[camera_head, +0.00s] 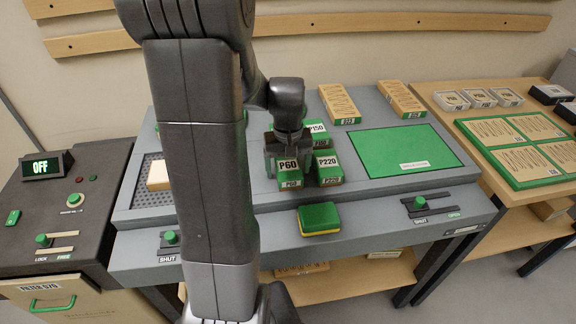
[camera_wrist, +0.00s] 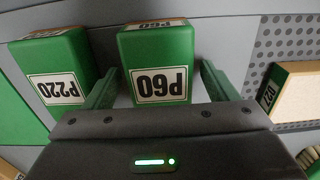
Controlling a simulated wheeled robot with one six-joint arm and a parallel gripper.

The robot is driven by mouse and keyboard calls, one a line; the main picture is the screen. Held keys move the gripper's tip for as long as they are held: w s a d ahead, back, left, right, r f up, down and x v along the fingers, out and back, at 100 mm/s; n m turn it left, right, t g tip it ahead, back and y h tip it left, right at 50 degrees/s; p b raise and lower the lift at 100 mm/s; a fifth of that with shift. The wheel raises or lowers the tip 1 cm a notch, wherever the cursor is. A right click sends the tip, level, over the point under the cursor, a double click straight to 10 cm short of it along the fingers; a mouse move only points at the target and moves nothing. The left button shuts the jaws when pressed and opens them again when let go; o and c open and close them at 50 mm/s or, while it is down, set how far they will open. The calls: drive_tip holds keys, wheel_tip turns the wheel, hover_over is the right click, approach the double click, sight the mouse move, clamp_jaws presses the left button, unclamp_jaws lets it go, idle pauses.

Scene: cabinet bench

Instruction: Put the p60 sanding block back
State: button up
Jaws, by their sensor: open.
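The P60 sanding block (camera_head: 289,172) is green with a white label and stands on the grey bench top in the head view. In the wrist view the P60 block (camera_wrist: 158,66) sits between the two fingers of my gripper (camera_wrist: 155,90), with a gap on both sides. My gripper (camera_head: 287,150) is open around the block in the head view, its fingers partly hidden. The P220 block (camera_head: 328,168) stands close to its right and also shows in the wrist view (camera_wrist: 52,78). The P150 block (camera_head: 317,132) is behind them.
A green mat (camera_head: 403,150) lies to the right. A green and yellow sponge-like block (camera_head: 319,218) rests near the front edge. A wooden block (camera_head: 158,175) lies on the perforated area at left. Two long wooden boxes (camera_head: 339,104) (camera_head: 402,99) stand at the back.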

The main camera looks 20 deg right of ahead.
sight(288, 165)
wheel_tip(288, 165, up, 12)
drive_tip(key=shift+p, duration=0.35)
drive_tip(key=shift+r, duration=0.1)
